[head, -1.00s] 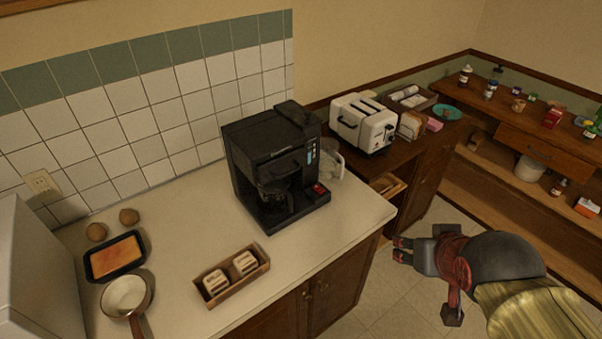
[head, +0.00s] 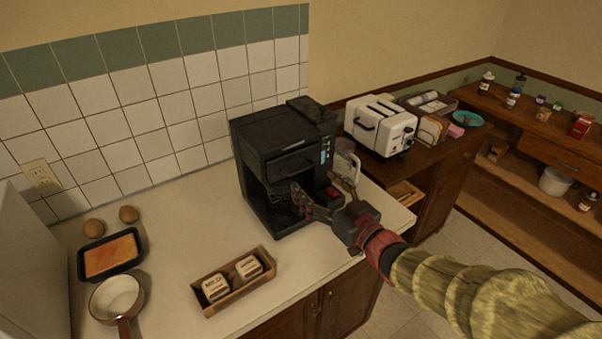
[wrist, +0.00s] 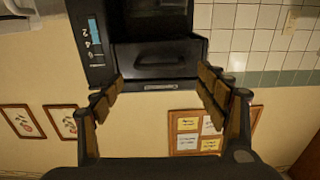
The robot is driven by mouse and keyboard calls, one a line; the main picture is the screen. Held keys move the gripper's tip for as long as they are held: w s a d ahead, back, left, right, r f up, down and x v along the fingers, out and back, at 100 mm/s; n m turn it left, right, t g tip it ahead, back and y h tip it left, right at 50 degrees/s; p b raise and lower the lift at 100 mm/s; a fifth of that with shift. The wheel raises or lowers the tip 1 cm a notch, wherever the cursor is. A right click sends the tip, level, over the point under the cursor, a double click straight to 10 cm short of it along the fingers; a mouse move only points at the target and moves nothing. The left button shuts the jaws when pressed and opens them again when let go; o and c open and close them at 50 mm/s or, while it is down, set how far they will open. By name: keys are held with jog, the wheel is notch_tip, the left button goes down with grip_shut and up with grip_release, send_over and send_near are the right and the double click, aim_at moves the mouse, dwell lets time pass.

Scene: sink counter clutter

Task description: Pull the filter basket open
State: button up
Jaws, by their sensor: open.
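The black coffee machine (head: 262,135) stands on the counter against the tiled wall. Its filter basket (head: 290,162) is a dark drawer front above the carafe bay and looks closed. In the wrist view the filter basket (wrist: 158,55), with its recessed dark handle, lies ahead between the fingers. My gripper (head: 318,200) is in front of the machine, below the basket in the head view, and hides part of the carafe bay. In the wrist view my gripper (wrist: 160,78) is open and empty, with one finger on each side of the drawer. No contact shows.
A box with two cartons (head: 233,280) lies on the counter in front of the machine. A pan (head: 116,297), a baking tray (head: 82,262) and two brown eggs stand at left. A white toaster (head: 380,125) is at right.

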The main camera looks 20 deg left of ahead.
aim_at(301, 170)
jog(key=b+x, duration=0.1)
jog(key=x, duration=0.6)
jog(key=shift+c, duration=0.5)
jog(key=c, duration=1.1)
jog(key=shift+d, duration=0.1)
jog(key=shift+c, duration=0.8)
